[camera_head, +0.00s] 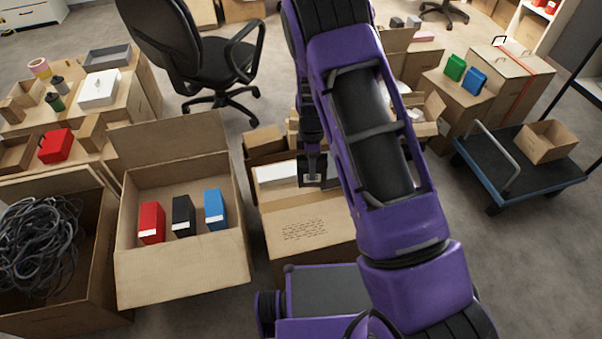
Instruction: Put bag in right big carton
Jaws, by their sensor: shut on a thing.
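My gripper (312,176) points down over the back part of the right big carton (305,233), low near its opening. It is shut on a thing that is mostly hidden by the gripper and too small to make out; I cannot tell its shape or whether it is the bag. The right carton stands open with its flaps out, the front flap bearing printed text. A white surface (276,174) shows at its opening. My purple arm covers the carton's right side. No bag shows clearly elsewhere.
Left of it, an open carton (180,277) holds red, black and blue boxes. A carton of dark cables (42,238) stands far left. An office chair (190,55) is behind. A blue-edged trolley (525,178) stands right, with floor between.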

